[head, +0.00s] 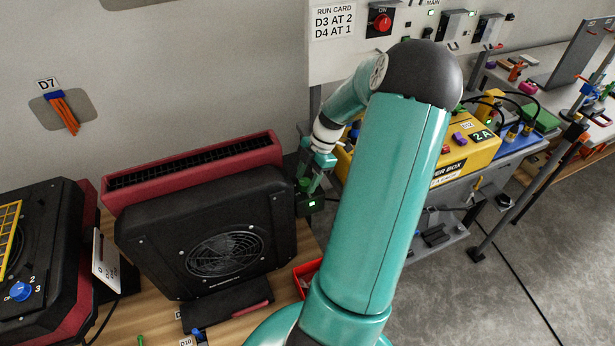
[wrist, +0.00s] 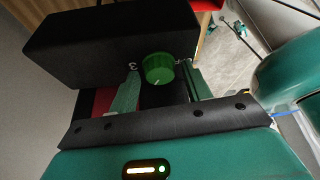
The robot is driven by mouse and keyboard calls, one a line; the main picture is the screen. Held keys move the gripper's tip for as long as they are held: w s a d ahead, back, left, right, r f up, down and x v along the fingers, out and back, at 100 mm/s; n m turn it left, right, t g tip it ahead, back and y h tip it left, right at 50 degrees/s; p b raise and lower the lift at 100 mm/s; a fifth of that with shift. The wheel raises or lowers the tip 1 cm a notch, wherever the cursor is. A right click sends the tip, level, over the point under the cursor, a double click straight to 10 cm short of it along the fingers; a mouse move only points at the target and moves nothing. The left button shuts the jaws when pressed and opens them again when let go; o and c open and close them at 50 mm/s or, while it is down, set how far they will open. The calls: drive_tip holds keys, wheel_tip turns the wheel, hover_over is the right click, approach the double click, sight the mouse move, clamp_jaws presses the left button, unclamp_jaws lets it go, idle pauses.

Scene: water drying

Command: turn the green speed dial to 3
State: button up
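The green speed dial (wrist: 158,68) is on the face of a black housing (wrist: 110,40) in the wrist view. A white 3 shows just left of the dial, and another white mark, partly hidden, shows at its right. I cannot tell which number the dial points at. My gripper (wrist: 160,84) is open, with one green finger on each side of the dial and visible gaps between. In the head view my gripper (head: 316,172) is at the right side of the black fan unit (head: 150,245), partly behind my arm.
Another black unit with a blue dial (head: 21,291) stands at the far left. A red slotted unit (head: 195,170) is behind the fan. A yellow power box (head: 465,155) stands on the right bench. A red tray (head: 305,278) lies beside the fan. Open floor (head: 520,230) is at right.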

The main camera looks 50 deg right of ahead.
drive_tip(key=c, duration=0.7)
drive_tip(key=shift+m, duration=0.3)
drive_tip(key=m, duration=0.2)
drive_tip(key=m+t+h, duration=0.1)
drive_tip(key=m, duration=0.2)
drive_tip(key=shift+s+a+t, duration=0.15)
drive_tip(key=shift+s+t, duration=0.05)
drive_tip(key=shift+t, duration=0.1)
drive_tip(key=m+h, duration=0.1)
drive_tip(key=m, duration=0.2)
drive_tip(key=m+t+h, duration=0.1)
drive_tip(key=m, duration=0.2)
drive_tip(key=shift+a+h, duration=0.15)
drive_tip(key=shift+h, duration=0.15)
drive_tip(key=shift+m, duration=0.3)
drive_tip(key=o, duration=0.9)
drive_tip(key=shift+s, duration=0.1)
drive_tip(key=shift+o, duration=0.2)
